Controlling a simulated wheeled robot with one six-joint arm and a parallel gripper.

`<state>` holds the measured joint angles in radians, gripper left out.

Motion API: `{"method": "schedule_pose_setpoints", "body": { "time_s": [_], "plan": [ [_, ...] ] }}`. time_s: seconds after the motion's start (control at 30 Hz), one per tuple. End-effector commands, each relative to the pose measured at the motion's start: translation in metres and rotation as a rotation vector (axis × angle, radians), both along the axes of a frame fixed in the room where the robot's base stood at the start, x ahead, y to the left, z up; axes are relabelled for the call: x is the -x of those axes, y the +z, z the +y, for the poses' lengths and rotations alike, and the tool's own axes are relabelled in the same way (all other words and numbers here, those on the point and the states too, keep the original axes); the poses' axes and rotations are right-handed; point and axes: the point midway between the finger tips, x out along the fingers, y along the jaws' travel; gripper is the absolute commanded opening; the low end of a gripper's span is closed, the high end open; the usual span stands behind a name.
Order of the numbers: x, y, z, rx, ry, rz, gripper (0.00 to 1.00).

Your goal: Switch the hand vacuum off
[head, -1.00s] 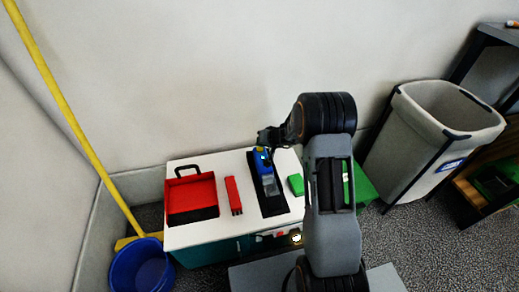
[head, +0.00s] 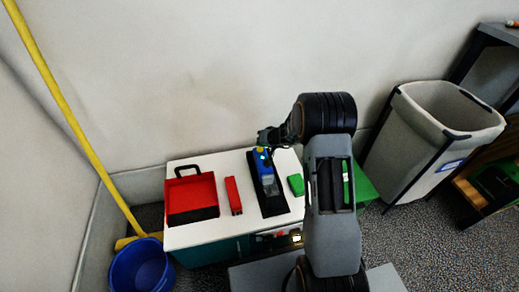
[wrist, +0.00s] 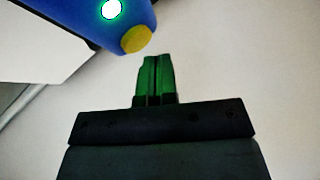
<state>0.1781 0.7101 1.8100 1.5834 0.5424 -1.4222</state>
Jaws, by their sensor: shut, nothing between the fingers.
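The blue hand vacuum (head: 265,164) lies on its black base (head: 274,207) on the white cabinet top in the head view. In the wrist view the end of the vacuum (wrist: 85,15) fills the upper left. It has a lit green light (wrist: 111,9) and a round yellow button (wrist: 136,39) at its tip. My gripper (wrist: 155,62) has green fingertips pressed together with nothing between them. They are just right of and below the yellow button, apart from it in the picture. In the head view my gripper is mostly hidden behind my arm.
On the cabinet top (head: 205,234) are a red open bin (head: 191,192), a red block (head: 233,194) and a green block (head: 296,185). A blue bucket (head: 142,268) and yellow pole (head: 75,125) stand left. A grey bin (head: 424,145) stands right. The wall is close behind.

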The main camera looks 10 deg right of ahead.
Motion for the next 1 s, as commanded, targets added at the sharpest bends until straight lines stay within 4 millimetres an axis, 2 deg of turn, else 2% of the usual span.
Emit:
{"method": "schedule_pose_setpoints", "body": {
  "time_s": [0.47, 1.0],
  "plan": [
    [0.000, 0.000, 0.000, 0.000, 0.000, 0.000, 0.00],
    [0.001, -0.011, 0.000, 0.000, 0.000, 0.000, 0.00]
  ]
}}
